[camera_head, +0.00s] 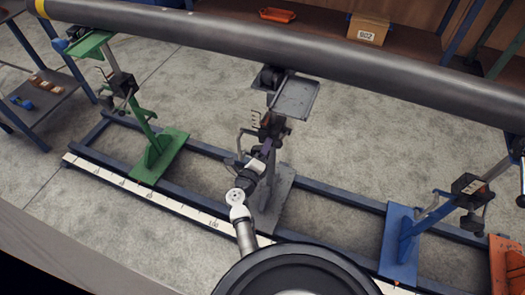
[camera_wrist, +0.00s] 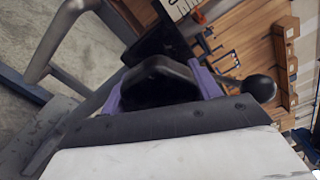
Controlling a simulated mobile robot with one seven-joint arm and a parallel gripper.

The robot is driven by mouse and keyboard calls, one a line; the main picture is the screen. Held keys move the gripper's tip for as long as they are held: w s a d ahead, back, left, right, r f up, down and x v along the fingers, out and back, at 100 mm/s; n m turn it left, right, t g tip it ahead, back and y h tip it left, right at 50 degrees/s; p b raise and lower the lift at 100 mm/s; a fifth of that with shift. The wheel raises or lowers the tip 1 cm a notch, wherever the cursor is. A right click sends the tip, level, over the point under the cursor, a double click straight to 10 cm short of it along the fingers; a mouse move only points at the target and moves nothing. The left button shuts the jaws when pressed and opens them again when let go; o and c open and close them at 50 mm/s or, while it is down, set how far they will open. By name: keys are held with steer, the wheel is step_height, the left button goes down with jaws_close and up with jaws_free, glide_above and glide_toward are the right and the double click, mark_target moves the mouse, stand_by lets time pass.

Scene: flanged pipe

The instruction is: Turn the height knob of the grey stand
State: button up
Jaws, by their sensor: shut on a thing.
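The grey stand (camera_head: 272,195) stands in the middle of the head view, between a green stand and a blue stand, under the long pipe. My gripper (camera_head: 265,152) reaches up to the stand's dark mechanism block from the front. In the wrist view my gripper (camera_wrist: 160,90) has its purple fingers on either side of a black rounded knob (camera_wrist: 155,78) and is shut on it. The knob is hidden behind my gripper in the head view. A grey bent handle (camera_wrist: 55,45) shows at the left of the wrist view.
The long dark pipe (camera_head: 300,52) crosses overhead. The green stand (camera_head: 150,145) is at left and the blue stand (camera_head: 402,240) at right, on a blue rail frame (camera_head: 335,192). A shelf (camera_head: 45,100) stands far left. A black ball-ended part (camera_wrist: 258,88) is right of my fingers.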

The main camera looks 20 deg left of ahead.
stand_by(0.3)
steer(key=o, duration=1)
steer(key=shift+s, duration=0.1)
